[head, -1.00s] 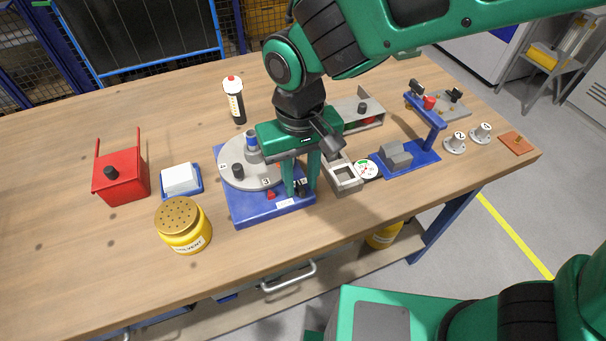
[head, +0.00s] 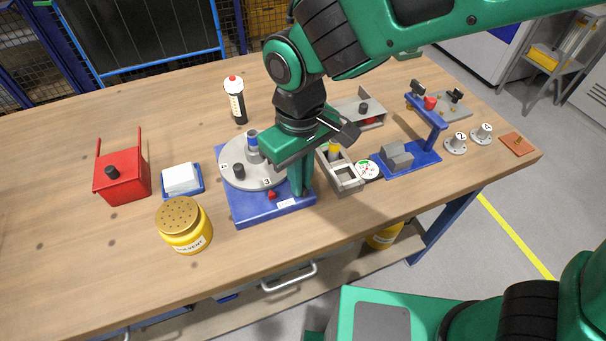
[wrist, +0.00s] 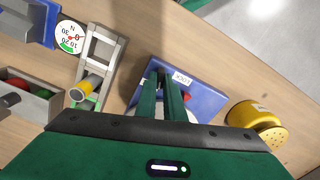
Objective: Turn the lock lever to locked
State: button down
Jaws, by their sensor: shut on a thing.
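The rotary jig has a blue base (head: 246,214) with a grey round plate (head: 234,177) on top, marked with numbers. A blue and grey cylinder (head: 253,143) and a black knob (head: 239,170) stand on the plate. A small red pointer (head: 272,195) sits at the base's front. My gripper (head: 301,190) points down at the base's right front corner, shut on the lock lever, which its fingers mostly hide. In the wrist view the fingers (wrist: 164,92) reach the base beside the LOCK label (wrist: 182,77); a dark bit of the lever shows at their tips.
A grey tray (head: 348,184) with a yellow-ended cylinder and a dial gauge (head: 368,169) stand close right of the jig. A yellow solvent can (head: 184,228), white block on a blue tray (head: 181,180) and red box (head: 122,182) are left. The front table strip is clear.

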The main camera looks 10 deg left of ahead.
jog(key=n, duration=0.7)
jog(key=shift+w+d, duration=0.3)
jog(key=n, duration=0.4)
jog(key=shift+a+n, duration=0.1)
jog(key=shift+n, duration=1.3)
jog(key=c, duration=2)
grip_release()
jog(key=shift+o, duration=0.7)
jog(key=shift+a, duration=0.1)
jog(key=shift+s, duration=0.1)
jog(key=shift+r, duration=0.1)
